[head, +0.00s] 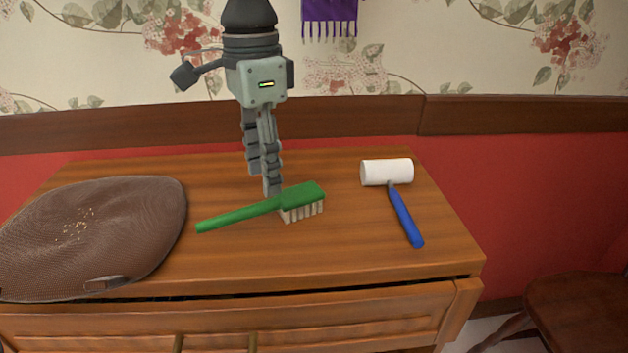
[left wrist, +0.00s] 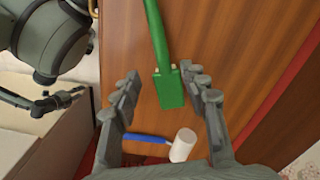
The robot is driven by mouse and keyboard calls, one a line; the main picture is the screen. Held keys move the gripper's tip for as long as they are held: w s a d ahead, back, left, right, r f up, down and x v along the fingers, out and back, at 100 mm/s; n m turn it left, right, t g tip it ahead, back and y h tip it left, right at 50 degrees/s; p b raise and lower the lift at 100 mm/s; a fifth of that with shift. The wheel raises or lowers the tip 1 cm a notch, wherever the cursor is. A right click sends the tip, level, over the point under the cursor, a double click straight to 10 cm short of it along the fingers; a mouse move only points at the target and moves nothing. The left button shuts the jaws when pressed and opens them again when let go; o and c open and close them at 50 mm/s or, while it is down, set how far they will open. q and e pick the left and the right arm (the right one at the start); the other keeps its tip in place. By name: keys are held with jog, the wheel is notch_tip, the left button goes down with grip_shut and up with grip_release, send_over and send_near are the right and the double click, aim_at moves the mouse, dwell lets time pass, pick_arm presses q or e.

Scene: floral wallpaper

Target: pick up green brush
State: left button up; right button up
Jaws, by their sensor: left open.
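The green brush (head: 262,207) lies on the wooden dresser top (head: 330,240), its handle pointing left and its pale bristles facing down and to the front. My left gripper (head: 268,186) hangs from above, just behind the brush near where the handle meets the head. In the left wrist view my left gripper (left wrist: 163,98) is open, its two fingers on either side of the brush head (left wrist: 170,90), with nothing held. Whether the fingertips touch the brush cannot be told.
A brown mesh cap (head: 95,230) lies at the left of the dresser. A mallet with a white head (head: 386,172) and blue handle (head: 405,216) lies right of the brush. A wall stands behind, with a purple fringed cloth (head: 330,15). A wooden chair (head: 580,305) is at lower right.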

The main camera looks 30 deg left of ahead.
aim_at(268, 200)
pick_arm(q)
jog(key=shift+w+f, duration=0.1)
jog(key=shift+w, duration=0.2)
jog(key=shift+f, duration=0.3)
jog(key=f, duration=0.2)
jog(key=shift+s+f+b, duration=0.2)
jog(key=shift+f+b, duration=0.15)
jog(key=shift+f, duration=0.05)
notch_tip(268, 200, down, 4)
jog(key=shift+w+a+r, duration=0.1)
jog(key=shift+w+r, duration=0.05)
jog(key=shift+r, duration=0.05)
jog(key=shift+f, duration=0.25)
pick_arm(e)
jog(key=v, duration=0.2)
jog(key=shift+w+d+r, duration=0.1)
jog(key=shift+d+r, duration=0.05)
jog(key=shift+r, duration=0.2)
pick_arm(q)
jog(key=shift+c, duration=0.5)
jog(key=shift+c, duration=1.1)
grip_shut()
pick_arm(e)
jog(key=shift+f, duration=0.1)
